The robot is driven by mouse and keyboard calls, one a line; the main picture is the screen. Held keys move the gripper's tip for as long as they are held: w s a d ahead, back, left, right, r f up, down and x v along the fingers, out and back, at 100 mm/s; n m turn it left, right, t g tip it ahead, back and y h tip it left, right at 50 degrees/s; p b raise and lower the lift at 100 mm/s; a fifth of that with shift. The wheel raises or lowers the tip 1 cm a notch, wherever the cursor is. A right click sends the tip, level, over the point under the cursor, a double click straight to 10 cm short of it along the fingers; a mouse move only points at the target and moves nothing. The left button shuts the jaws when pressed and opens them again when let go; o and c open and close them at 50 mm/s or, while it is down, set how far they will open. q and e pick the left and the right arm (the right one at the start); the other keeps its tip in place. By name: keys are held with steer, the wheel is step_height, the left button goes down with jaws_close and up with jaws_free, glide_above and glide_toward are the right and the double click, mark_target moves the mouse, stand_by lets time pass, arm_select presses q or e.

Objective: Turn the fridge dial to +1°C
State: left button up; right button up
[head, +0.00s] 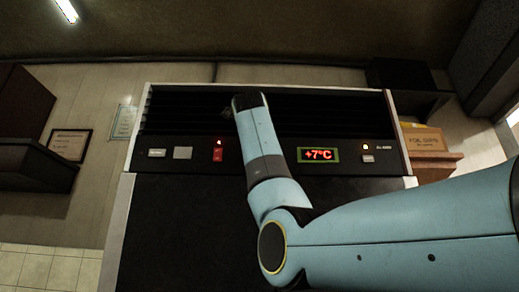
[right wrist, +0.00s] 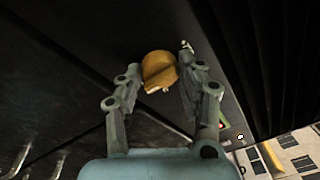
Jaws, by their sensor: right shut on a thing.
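The fridge (head: 160,215) is a dark unit with a light frame, facing me in the head view. Its display (head: 318,155) reads +7°C in red. The dial (right wrist: 157,66), an orange-yellow round knob with a raised grip bar, shows in the right wrist view. My right gripper (right wrist: 161,75) has its two fingers on either side of the dial, shut on it. In the head view my right arm covers the dial, and the gripper is mostly hidden behind the wrist. My left gripper is in neither view.
A red lit switch (head: 218,152), a grey square plate (head: 182,153) and pale labels lie along the panel. A cardboard box (head: 422,138) stands on a shelf at the right. Dark slats run above the panel.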

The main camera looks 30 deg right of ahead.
steer(key=shift+f, duration=0.2)
steer(key=o, duration=1.1)
steer(key=shift+r, duration=0.1)
steer(key=shift+o, duration=0.2)
steer(key=v, duration=1.2)
